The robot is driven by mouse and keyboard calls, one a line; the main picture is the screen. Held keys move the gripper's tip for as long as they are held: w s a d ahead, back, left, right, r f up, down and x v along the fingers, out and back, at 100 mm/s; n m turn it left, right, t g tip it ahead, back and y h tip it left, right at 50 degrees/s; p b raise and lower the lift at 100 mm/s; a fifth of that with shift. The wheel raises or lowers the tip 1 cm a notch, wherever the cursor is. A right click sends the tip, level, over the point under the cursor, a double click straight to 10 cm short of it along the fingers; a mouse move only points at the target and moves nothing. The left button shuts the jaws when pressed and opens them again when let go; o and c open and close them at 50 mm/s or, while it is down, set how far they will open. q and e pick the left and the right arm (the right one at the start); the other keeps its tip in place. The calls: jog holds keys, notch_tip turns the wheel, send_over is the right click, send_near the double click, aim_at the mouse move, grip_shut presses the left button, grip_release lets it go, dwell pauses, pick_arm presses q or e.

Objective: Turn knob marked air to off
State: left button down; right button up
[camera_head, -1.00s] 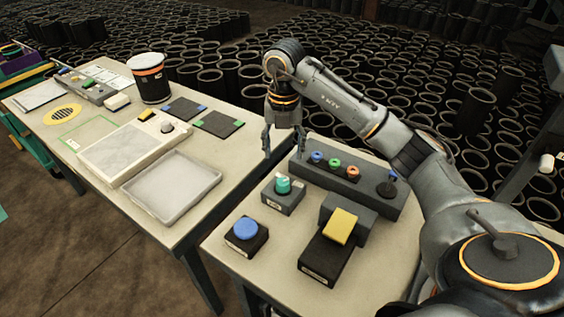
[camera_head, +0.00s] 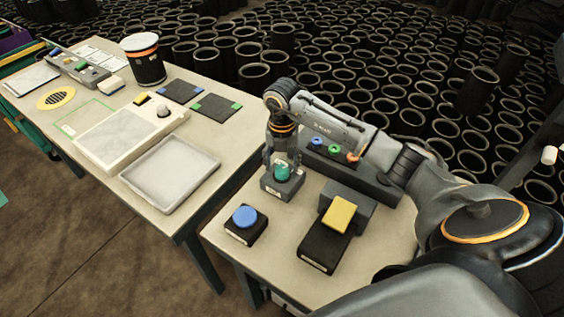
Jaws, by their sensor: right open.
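A teal knob (camera_head: 282,173) sits on a small dark grey box (camera_head: 270,190) with a pale label too small to read. I cannot tell from the lettering whether it is the air knob. My right gripper (camera_head: 282,160) points down over the teal knob, with its open fingers spread to either side of the knob's top. I cannot tell whether the fingers touch it. The knob's pointer position is not clear. My left gripper is not in view.
A blue button box (camera_head: 246,222) and a box with a yellow pedal (camera_head: 340,214) stand in front. Behind is a long grey panel (camera_head: 375,180) with coloured knobs, partly hidden by my right arm. Another table at left holds a tray (camera_head: 171,172) and a black canister (camera_head: 145,62).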

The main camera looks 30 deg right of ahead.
jog(key=shift+f, duration=0.6)
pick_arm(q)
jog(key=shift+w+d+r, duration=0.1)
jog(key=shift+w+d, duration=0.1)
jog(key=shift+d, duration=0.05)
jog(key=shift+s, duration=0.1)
pick_arm(e)
jog(key=c, duration=1.2)
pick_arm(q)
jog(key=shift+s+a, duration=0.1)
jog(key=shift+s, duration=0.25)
pick_arm(e)
jog(key=shift+o, duration=0.2)
